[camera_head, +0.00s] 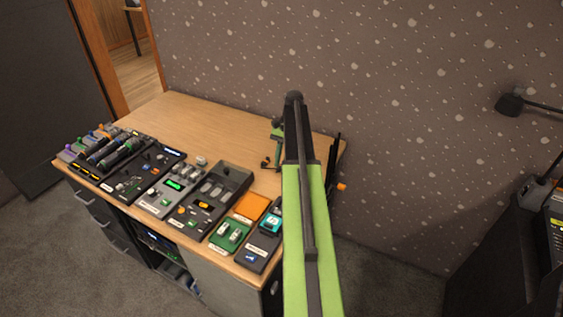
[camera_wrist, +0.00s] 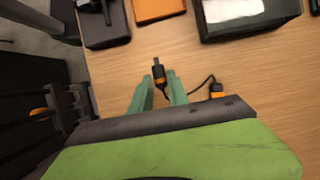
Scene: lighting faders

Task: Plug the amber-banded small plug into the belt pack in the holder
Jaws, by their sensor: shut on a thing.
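The amber-banded small plug (camera_wrist: 158,72) is between the green fingertips of my gripper (camera_wrist: 161,84) in the wrist view, its dark tip pointing away from the gripper. My gripper is shut on it, over the wooden desk. A thin black cable curves right from it to another amber-banded end (camera_wrist: 217,91). In the head view my gripper (camera_head: 275,155) is partly hidden by my arm. A teal-faced pack (camera_head: 272,223), probably the belt pack, sits in a dark holder (camera_head: 251,262) at the desk's near right corner. The holder's dark end (camera_wrist: 105,28) seems to show in the wrist view; its socket is not clear.
An orange pad (camera_head: 251,206) and a green box (camera_head: 229,236) lie beside the holder. A dark fader console (camera_head: 232,176) and several other units fill the near edge leftward. The desk's back (camera_head: 200,114) is clear. A black rack with an orange part (camera_head: 342,187) stands at the right edge.

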